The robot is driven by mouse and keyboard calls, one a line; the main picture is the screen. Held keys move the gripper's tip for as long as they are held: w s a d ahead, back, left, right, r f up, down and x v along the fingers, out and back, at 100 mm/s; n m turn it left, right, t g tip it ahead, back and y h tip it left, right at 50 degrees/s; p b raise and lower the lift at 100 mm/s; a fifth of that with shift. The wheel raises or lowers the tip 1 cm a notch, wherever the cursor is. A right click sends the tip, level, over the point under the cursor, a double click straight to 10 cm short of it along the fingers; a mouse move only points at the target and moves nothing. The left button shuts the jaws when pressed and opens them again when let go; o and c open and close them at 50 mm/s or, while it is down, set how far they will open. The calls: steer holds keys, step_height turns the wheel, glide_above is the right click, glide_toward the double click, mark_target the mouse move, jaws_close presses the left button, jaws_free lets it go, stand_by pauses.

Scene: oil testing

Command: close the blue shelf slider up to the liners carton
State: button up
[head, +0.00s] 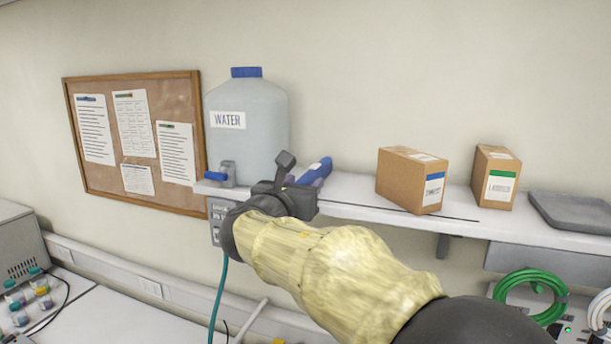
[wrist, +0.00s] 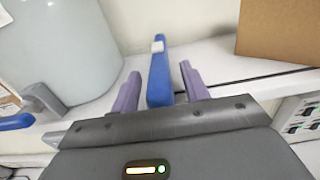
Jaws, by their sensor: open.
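The blue slider (head: 318,170) stands on the white wall shelf (head: 350,208), right of the water container. In the wrist view the slider (wrist: 160,75) shows as an upright blue piece with a small white block near its top. My gripper (head: 296,180) is open, with one purple finger on each side of the slider. I cannot tell whether either finger touches it. A brown carton with a blue label (head: 412,180) stands to the right, with a gap of shelf between. A second carton with a green label (head: 495,178) stands farther right. Their print is too small to read.
A dark slot line (wrist: 262,76) runs along the shelf. The water container (head: 248,125) with its blue tap stands close on the left. A grey tray (head: 572,212) lies at the right end. A green coiled hose (head: 530,292) hangs below.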

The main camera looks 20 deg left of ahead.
steer(key=shift+w+a+f, duration=0.1)
steer(key=shift+w, duration=0.05)
steer(key=shift+s, duration=0.2)
steer(key=shift+c, duration=0.8)
jaws_close()
steer(key=shift+d, duration=0.2)
